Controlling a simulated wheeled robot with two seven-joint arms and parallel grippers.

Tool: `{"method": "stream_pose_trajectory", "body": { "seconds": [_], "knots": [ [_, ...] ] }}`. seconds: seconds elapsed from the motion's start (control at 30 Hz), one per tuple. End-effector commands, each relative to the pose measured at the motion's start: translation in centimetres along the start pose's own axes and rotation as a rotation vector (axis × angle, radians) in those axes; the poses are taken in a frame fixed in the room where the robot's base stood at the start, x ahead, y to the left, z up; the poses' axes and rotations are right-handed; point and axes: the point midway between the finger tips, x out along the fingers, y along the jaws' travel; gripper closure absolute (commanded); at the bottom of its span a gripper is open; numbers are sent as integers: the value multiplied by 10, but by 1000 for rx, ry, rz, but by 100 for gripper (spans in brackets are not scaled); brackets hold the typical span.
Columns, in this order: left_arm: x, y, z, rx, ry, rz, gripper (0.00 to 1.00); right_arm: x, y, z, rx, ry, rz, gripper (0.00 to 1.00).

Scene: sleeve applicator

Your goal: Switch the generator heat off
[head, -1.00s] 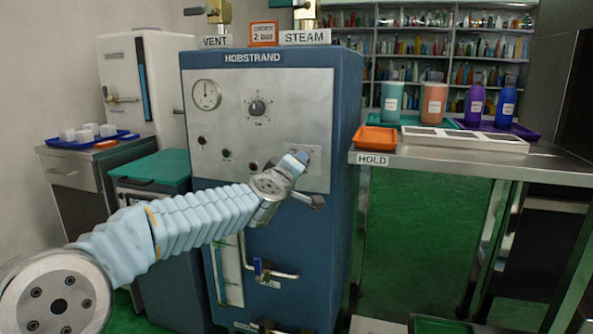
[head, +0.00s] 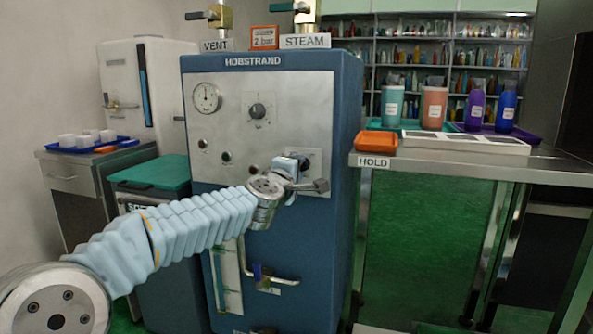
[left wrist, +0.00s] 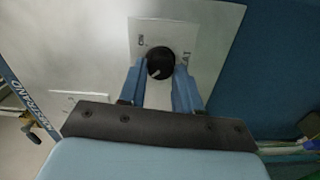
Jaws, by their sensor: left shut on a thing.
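The blue generator cabinet (head: 340,120), labelled HOBSTRAND, stands in the middle of the head view with a pale metal front panel (head: 300,100). A black rotary knob (left wrist: 160,63) with a pale pointer mark sits on a small plate (left wrist: 205,40) on that panel. My left gripper (left wrist: 163,75) is shut on this knob, one blue finger on each side of it. In the head view my left gripper (head: 290,168) is at the panel's lower right and hides most of the knob. The small lettering beside the knob is too blurred to read. My right gripper is not in view.
The panel also carries a gauge (head: 207,98), a second knob (head: 257,111) and small lights. A steel table (head: 460,160) with an orange tray (head: 375,143) stands at the right.

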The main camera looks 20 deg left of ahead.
Motion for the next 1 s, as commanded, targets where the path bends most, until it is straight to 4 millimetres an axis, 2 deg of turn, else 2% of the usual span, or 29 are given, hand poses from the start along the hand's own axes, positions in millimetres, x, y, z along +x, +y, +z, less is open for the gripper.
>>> {"method": "stream_pose_trajectory", "body": {
  "seconds": [0.3, 0.33, 0.5, 0.8, 0.87, 1.0],
  "knots": [
    [0, -2, 0, -3, 1, -3, 97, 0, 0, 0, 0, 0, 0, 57],
    [0, -2, 0, -3, 1, -3, 64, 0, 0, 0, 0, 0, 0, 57],
    [0, -1, 0, -2, 1, -2, 41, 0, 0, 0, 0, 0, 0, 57],
    [-3, 0, 0, -1, 0, 0, 41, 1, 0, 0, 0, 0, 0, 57],
    [-8, 0, 0, 0, 0, 0, 41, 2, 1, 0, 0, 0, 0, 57],
    [-34, -1, 0, 1, 0, 1, 41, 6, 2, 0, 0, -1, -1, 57]
  ]
}}
